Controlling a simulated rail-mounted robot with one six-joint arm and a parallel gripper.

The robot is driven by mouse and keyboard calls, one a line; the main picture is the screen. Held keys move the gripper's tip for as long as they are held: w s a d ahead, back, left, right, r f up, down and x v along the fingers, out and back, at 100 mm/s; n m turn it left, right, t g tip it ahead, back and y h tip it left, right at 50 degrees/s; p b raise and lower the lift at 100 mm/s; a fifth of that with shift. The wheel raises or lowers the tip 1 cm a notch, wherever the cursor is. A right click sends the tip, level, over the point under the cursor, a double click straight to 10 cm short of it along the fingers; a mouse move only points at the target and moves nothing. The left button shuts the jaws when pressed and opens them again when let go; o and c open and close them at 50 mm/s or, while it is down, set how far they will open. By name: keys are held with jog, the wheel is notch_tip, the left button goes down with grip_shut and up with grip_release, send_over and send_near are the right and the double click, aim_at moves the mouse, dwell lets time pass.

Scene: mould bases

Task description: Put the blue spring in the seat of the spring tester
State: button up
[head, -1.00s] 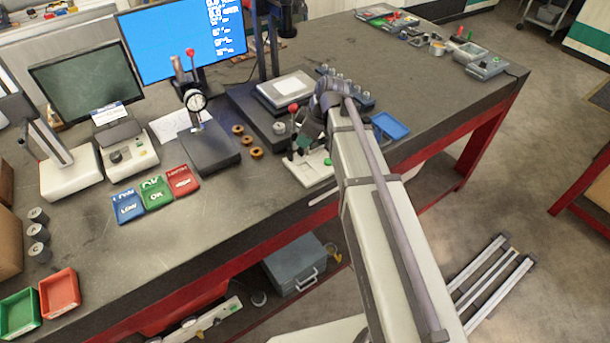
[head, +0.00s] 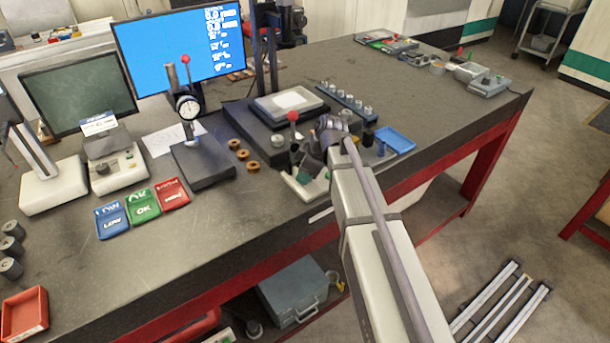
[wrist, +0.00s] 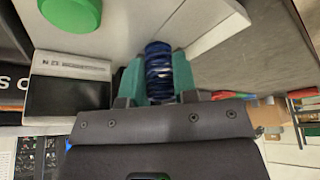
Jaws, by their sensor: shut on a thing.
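My gripper (wrist: 158,62) has teal fingers closed on the blue spring (wrist: 158,72), which stands out between them in the wrist view. In the head view my gripper (head: 308,166) is low over the front of a white-based device (head: 300,190) with a red-knobbed lever (head: 292,117), apparently the spring tester. In the wrist view, the device's pale base (wrist: 120,28) lies beyond the spring, with a green button (wrist: 70,12) and a small dark display (wrist: 70,85). The spring is hidden in the head view. I cannot make out the seat or whether the spring touches the base.
A blue tray (head: 395,139) lies right of the gripper, and a rack of small cylinders (head: 347,103) is behind it. Several brass rings (head: 242,154) and a dial gauge stand (head: 205,165) are to the left. The red-framed bench's front edge is close by.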

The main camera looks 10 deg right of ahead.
jog(key=shift+s+d+f+b, duration=0.1)
jog(key=shift+s+f+b, duration=0.3)
jog(key=shift+s, duration=0.05)
jog(key=o, duration=0.8)
jog(key=shift+s, duration=0.1)
jog(key=shift+r+p, duration=0.25)
jog(key=shift+p, duration=0.05)
jog(key=shift+o, duration=0.5)
jog(key=w+p+v, duration=0.2)
jog(key=p+v, duration=0.9)
jog(key=shift+s+r+p, duration=0.35)
jog(key=shift+s+r, duration=0.05)
jog(key=shift+r, duration=0.2)
jog(key=s+a+f+m+g+h, duration=0.1)
jog(key=s+a+m+h, duration=0.1)
jog(key=s+m, duration=0.55)
jog(key=s+a+m+g+h, duration=0.15)
jog(key=s+m, duration=0.35)
jog(key=s, duration=0.5)
jog(key=shift+h, duration=0.25)
jog(key=f+b, duration=0.4)
jog(key=shift+w+a+f, duration=0.2)
jog(key=shift+w+f, duration=0.05)
jog(key=shift+f, duration=0.1)
